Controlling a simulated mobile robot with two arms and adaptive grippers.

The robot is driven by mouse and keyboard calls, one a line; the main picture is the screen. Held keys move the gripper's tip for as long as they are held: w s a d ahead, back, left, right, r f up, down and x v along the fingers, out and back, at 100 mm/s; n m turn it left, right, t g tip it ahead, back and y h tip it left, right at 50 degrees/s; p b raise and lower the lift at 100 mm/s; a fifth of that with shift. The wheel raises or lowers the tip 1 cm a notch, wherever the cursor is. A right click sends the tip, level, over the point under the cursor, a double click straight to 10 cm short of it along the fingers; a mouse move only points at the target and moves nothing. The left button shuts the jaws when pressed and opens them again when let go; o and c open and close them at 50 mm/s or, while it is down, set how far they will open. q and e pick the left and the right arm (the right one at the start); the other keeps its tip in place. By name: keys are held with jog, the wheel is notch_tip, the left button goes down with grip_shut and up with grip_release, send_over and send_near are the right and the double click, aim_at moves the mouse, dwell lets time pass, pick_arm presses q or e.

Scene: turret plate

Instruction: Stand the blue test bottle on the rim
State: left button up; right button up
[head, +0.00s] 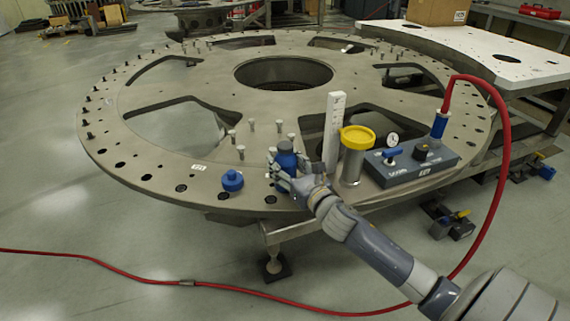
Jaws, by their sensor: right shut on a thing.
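The blue test bottle (286,156) is upright at the near edge of the large round turret plate (200,135). My right gripper (287,179) is shut on its lower part, with the arm coming in from the lower right. The fingers hide the bottle's base, so I cannot tell whether it touches the plate's rim. A small blue knobbed piece (232,181) stands on the rim to the left of the bottle. My left gripper is not in view.
A white upright block (334,130), a yellow-topped metal cylinder (357,139) and a grey gauge box (412,164) with a red hose (508,140) stand right of the bottle. Several bolts stick up behind it. The plate has large cut-outs. The left rim has open space.

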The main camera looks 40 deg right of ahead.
jog(key=shift+r, duration=0.1)
jog(key=o, duration=1.5)
jog(key=shift+f, duration=0.2)
jog(key=shift+c, duration=0.2)
jog(key=shift+s, duration=0.1)
jog(key=shift+r, duration=0.2)
jog(key=shift+s+f, duration=0.15)
jog(key=shift+s, duration=0.05)
jog(key=s+a+b, duration=0.1)
jog(key=s, duration=1)
jog(key=shift+s, duration=0.3)
